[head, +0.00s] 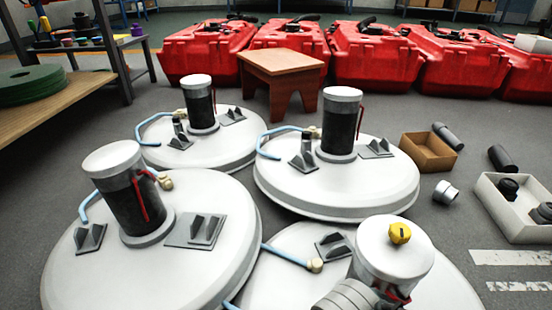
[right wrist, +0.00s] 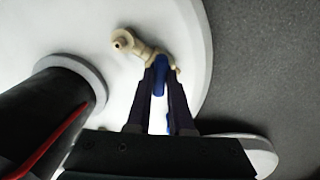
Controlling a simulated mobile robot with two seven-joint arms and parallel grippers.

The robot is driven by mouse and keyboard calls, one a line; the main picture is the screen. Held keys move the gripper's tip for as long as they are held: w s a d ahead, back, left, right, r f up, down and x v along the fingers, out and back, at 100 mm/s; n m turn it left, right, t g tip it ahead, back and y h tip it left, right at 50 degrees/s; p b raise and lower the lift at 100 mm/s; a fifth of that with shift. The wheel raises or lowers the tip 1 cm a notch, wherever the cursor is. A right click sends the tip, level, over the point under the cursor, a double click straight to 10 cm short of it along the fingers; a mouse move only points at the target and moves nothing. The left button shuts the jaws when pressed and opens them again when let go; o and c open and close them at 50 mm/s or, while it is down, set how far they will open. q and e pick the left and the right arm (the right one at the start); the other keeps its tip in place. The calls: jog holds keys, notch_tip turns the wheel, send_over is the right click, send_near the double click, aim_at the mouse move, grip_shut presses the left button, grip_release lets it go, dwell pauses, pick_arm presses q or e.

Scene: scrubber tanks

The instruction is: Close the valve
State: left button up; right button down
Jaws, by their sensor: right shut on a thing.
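In the right wrist view, the valve has a beige body (right wrist: 135,45) on a round white tank lid (right wrist: 95,35) and a blue handle (right wrist: 159,82). My right gripper (right wrist: 165,72) has its two dark fingers on either side of the handle and is shut on it. The fingers hide part of the handle and valve. In the head view, several white tank lids (head: 95,270) carry beige fittings with light blue tubes, such as the fitting (head: 315,265) on the near right lid. I cannot tell which one is gripped. My left gripper is not in view.
A dark cylinder (right wrist: 45,110) with a red strip stands left of the gripper in the wrist view. In the head view, a yellow knob (head: 400,233) tops the near right column. A wooden stool (head: 283,75), red tanks (head: 375,60) and a cardboard box (head: 428,152) stand beyond the lids.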

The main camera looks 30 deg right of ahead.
jog(key=m, duration=0.4)
jog(key=shift+p, duration=0.35)
jog(key=shift+m, duration=1.3)
jog(key=c, duration=0.8)
grip_release()
notch_tip(320, 180, up, 10)
jog(key=p, duration=0.9)
jog(key=shift+p, duration=0.35)
